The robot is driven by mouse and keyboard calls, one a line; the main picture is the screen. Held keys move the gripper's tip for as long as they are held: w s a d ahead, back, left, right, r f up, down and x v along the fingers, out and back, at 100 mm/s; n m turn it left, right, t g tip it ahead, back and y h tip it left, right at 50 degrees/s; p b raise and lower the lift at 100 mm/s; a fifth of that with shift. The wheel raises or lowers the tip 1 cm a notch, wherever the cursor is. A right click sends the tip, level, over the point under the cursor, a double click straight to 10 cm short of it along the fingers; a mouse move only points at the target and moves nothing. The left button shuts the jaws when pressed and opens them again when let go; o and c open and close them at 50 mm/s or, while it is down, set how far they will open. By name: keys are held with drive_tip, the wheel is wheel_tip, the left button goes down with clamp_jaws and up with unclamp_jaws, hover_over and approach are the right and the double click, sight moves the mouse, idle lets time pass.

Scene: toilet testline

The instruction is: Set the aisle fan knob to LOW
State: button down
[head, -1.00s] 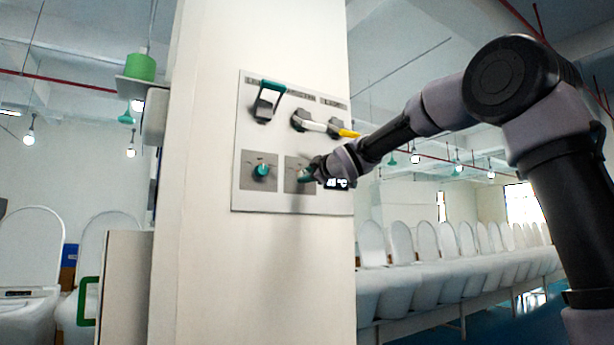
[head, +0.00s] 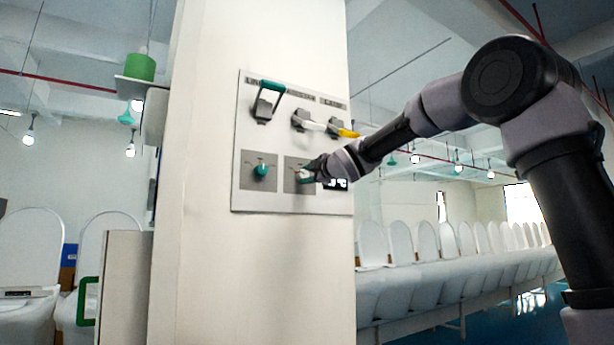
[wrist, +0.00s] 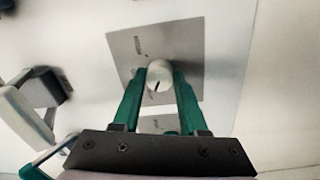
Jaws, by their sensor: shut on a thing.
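A white round knob (wrist: 159,73) with a dark pointer line sits on a grey square plate (wrist: 122,45) in the wrist view. The pointer line is on the side of the knob nearer my palm. My gripper (wrist: 160,80) has its two teal fingers closed against the knob's sides. Small lettering on the plate is too blurred to read. In the head view my gripper (head: 306,174) is at the right-hand lower plate (head: 294,163) of the wall panel, and its fingers mostly hide the knob there.
The panel (head: 240,135) is on a white column (head: 255,270). A teal knob (head: 262,170) is to the left. Above are a teal-handled lever (head: 268,97), a white lever (head: 308,122) and a yellow-tipped lever (head: 345,132). A lit display (head: 337,184) is partly hidden by my arm.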

drive_tip(key=shift+f, duration=0.1)
drive_tip(key=shift+c, duration=2.2)
unclamp_jaws()
drive_tip(key=v, duration=1)
drive_tip(key=shift+s+d, duration=0.25)
drive_tip(key=shift+s, duration=0.1)
